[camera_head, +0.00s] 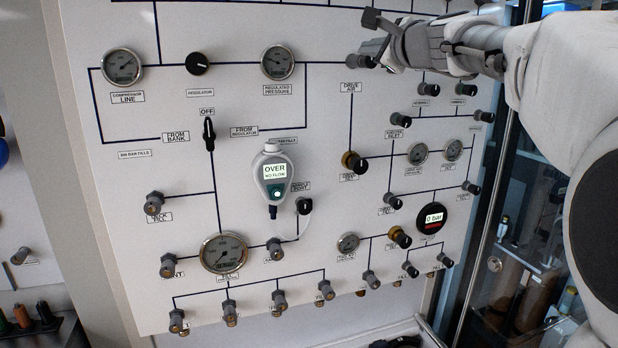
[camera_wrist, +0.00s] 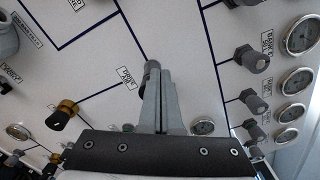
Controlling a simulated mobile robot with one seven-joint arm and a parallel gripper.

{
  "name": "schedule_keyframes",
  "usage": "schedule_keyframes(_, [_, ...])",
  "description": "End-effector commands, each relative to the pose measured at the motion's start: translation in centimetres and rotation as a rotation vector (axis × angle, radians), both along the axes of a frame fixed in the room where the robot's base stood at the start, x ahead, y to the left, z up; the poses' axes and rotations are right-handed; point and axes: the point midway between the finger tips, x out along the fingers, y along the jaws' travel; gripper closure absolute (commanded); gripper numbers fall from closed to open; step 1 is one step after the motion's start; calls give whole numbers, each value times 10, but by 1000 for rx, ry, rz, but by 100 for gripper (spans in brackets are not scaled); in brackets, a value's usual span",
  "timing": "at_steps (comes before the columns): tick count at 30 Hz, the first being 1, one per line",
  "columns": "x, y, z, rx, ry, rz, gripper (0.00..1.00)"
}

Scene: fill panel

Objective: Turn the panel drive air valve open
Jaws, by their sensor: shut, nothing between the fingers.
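The drive air valve (camera_head: 353,61) is a small grey knob on the white panel, just above its DRIVE AIR label (camera_head: 352,87). In the wrist view the grey knob (camera_wrist: 151,68) shows at the tip of my fingers, beside the label (camera_wrist: 126,77), partly hidden by them. My gripper (camera_head: 369,55) is shut with its fingertips at the right side of the knob in the head view. In the wrist view the two fingers of my gripper (camera_wrist: 158,80) lie side by side with nothing seen between them. I cannot tell whether they touch the knob.
A brass-coloured knob (camera_head: 354,162) sits below on the same line. The regulated pressure gauge (camera_head: 277,62) is to the left. Several grey knobs and small gauges (camera_head: 417,153) stand out from the panel at lower right. A black selector handle (camera_head: 209,133) is at left.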

Motion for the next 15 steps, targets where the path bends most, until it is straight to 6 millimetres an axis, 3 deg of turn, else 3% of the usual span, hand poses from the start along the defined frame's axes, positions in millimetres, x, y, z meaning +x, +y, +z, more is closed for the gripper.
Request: schedule_keyframes(15, [1,-3,-5,0,0,-1,100])
